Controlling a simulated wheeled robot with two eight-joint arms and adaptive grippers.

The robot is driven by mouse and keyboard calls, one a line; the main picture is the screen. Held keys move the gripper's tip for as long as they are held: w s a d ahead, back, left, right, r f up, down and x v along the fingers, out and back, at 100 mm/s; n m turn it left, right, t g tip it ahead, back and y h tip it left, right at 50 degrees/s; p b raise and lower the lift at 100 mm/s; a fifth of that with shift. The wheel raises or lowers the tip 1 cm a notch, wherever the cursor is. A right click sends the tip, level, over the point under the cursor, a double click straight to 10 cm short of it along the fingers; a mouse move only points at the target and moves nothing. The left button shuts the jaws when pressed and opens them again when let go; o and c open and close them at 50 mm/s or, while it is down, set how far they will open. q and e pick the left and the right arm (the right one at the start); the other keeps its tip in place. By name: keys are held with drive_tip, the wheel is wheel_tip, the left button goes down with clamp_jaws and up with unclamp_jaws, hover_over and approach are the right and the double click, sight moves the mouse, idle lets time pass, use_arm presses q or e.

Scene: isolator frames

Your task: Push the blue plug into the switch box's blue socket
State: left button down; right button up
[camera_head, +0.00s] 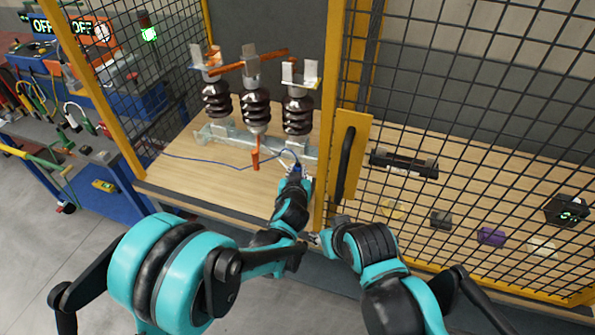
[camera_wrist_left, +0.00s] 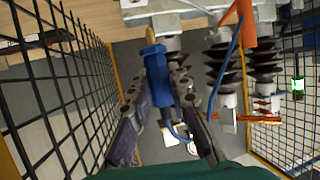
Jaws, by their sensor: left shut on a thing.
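In the left wrist view the blue plug (camera_wrist_left: 156,66) stands between the two fingers of my left gripper (camera_wrist_left: 158,100), which is shut on it. In the head view this gripper (camera_head: 296,177) is at the front of the wooden bench, below the right-hand insulator. A blue cable (camera_head: 215,161) runs across the bench towards it. The plug is mostly hidden by the gripper there. My right gripper (camera_head: 316,238) is low by the bench's front edge, outside the mesh; its jaws cannot be made out. I cannot make out the switch box or its blue socket in either view.
The isolator with brown insulators (camera_head: 255,105) stands on the bench (camera_head: 190,180). An orange part (camera_head: 255,158) hangs in front. A yellow-framed mesh door with a black handle (camera_head: 345,160) closes off the right. A blue workbench (camera_head: 95,170) with cables stands at left.

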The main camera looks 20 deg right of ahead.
use_arm(q)
wheel_tip(320, 180, down, 3)
drive_tip(key=b, duration=0.2)
drive_tip(key=shift+f+b, duration=0.15)
drive_tip(key=shift+b, duration=0.15)
drive_tip(key=shift+f+b, duration=0.4)
drive_tip(key=shift+f, duration=0.8)
drive_tip(key=shift+f, duration=1.45)
drive_tip(key=c, duration=1.3)
unclamp_jaws()
drive_tip(key=shift+c, duration=0.2)
drive_tip(key=v, duration=1.2)
